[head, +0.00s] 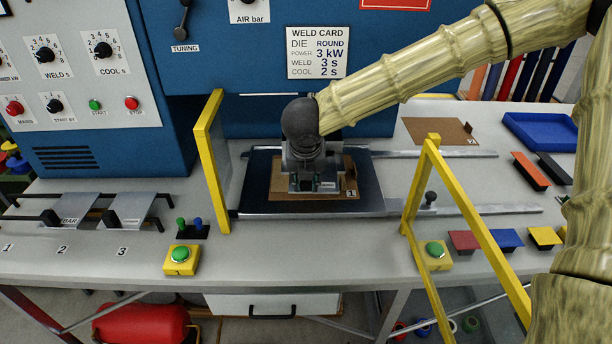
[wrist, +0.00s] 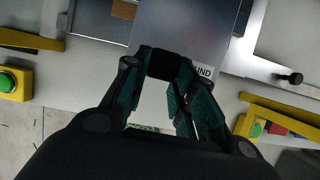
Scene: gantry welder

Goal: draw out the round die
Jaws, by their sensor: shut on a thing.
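My gripper (head: 312,182) points down over the press bay in the middle of the bench, between two yellow posts. In the wrist view my gripper (wrist: 165,68) is shut on the black handle (wrist: 162,64) of the round die (wrist: 185,30), a flat grey metal plate. Part of its label, "UND", shows beside the right finger. In the head view my gripper and wrist hide most of the die; a small white label (head: 328,185) shows at its front. A brown board (head: 283,185) marked 1 lies around and under it, on a dark plate (head: 372,185).
Yellow frames (head: 211,150) stand left and right (head: 428,170) of the bay. A rack at left holds a die marked BAR (head: 72,207) and another plate (head: 128,208). Green buttons (head: 181,258) sit at the front edge. The blue welder housing stands behind.

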